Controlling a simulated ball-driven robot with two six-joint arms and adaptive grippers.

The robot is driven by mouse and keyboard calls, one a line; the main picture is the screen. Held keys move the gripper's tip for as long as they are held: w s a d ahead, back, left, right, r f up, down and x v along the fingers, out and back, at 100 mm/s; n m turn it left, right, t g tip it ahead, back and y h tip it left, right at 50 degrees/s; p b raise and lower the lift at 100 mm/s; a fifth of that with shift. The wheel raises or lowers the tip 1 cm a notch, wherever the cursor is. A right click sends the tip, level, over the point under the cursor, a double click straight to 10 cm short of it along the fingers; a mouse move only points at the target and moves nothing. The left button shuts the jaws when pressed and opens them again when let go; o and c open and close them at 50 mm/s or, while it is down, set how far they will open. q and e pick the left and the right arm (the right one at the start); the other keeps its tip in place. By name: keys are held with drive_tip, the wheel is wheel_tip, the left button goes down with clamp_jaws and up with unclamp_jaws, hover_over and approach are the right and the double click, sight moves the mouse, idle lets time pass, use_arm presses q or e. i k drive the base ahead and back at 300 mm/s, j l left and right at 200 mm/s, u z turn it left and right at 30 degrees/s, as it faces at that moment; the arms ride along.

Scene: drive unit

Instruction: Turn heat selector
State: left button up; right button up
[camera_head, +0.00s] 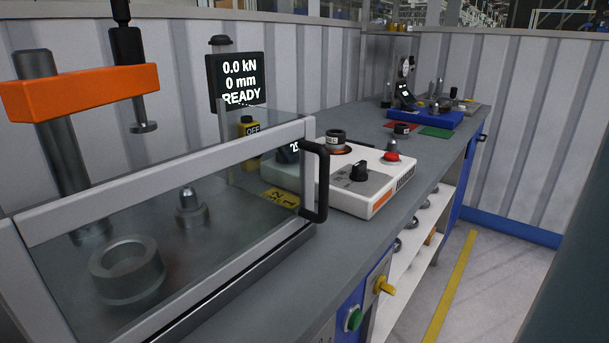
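The heat selector appears to be the black knob (359,171) on a grey panel on top of a white heater unit (384,189). The unit stands on the grey bench, behind the black handle of a clear guard. The knob's markings are too small to read. A dark ring-shaped part (336,138) sits at the unit's back, with an orange-red glow beneath it. A red button (391,156) is at its right. A small dark display at its left is partly hidden by the guard. Neither of my grippers is in view.
A clear guard with a black handle (322,182) encloses metal parts at the left, near an orange press arm (80,92). A display (236,80) reads 0.0 kN, 0 mm, READY. A blue fixture (430,118) stands farther back. Open floor (480,285) lies right of the bench.

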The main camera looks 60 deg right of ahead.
sight(359, 173)
drive_tip(key=l+z, duration=0.1)
drive_tip(key=z, duration=0.3)
drive_tip(key=l+z, duration=0.1)
drive_tip(key=z, duration=0.3)
drive_tip(key=l+z, duration=0.15)
drive_tip(key=z, duration=0.25)
drive_tip(key=l+z, duration=0.1)
drive_tip(key=z, duration=0.3)
drive_tip(key=i+l, duration=0.1)
drive_tip(key=l, duration=0.2)
drive_tip(key=k+j+u, duration=0.1)
drive_tip(key=j, duration=0.15)
drive_tip(key=j+u, duration=0.1)
drive_tip(key=j, duration=0.15)
drive_tip(key=k, duration=0.05)
